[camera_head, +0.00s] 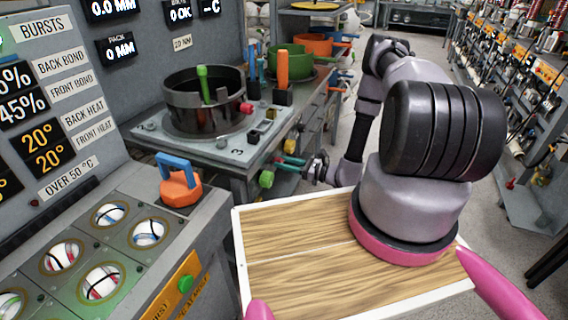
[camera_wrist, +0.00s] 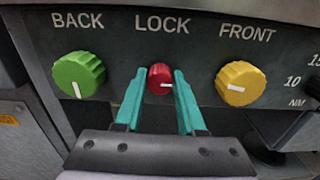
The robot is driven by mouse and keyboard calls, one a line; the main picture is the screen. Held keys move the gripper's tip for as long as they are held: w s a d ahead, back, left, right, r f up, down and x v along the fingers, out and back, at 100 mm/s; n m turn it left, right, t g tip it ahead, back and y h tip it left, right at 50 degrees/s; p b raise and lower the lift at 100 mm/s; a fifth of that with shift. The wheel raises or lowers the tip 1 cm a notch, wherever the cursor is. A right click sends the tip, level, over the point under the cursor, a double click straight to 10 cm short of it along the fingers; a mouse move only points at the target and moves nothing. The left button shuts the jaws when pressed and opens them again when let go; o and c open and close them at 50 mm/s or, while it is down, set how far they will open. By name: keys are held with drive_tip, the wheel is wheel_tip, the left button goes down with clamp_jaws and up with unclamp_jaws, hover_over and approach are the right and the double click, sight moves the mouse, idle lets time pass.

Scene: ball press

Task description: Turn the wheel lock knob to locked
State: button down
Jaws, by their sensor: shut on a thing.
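The lock knob (camera_wrist: 160,76) is small and red, on a dark panel under the word LOCK in the wrist view. Its white mark points to the right. The teal fingers of my gripper (camera_wrist: 159,84) stand on either side of it and are shut on it. In the head view my gripper (camera_head: 290,162) is at the front of the grey bench, below the plate with the dark ring; the red knob cannot be made out there. No locked or unlocked marking is visible.
A green knob (camera_wrist: 79,75) under BACK sits to the left and a yellow knob (camera_wrist: 240,83) under FRONT to the right, both close to the fingers. In the head view a dark ring (camera_head: 205,105) stands on the bench plate. A control console (camera_head: 120,250) fills the lower left.

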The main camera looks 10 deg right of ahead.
drive_tip(key=m, duration=1.7)
drive_tip(key=shift+w+d+f, duration=0.1)
drive_tip(key=shift+d+f, duration=0.05)
drive_tip(key=shift+f, duration=0.05)
drive_tip(key=shift+m, duration=0.4)
drive_tip(key=c, duration=0.5)
unclamp_jaws()
drive_tip(key=v, duration=1)
drive_tip(key=shift+s+d, duration=0.25)
drive_tip(key=shift+d, duration=0.05)
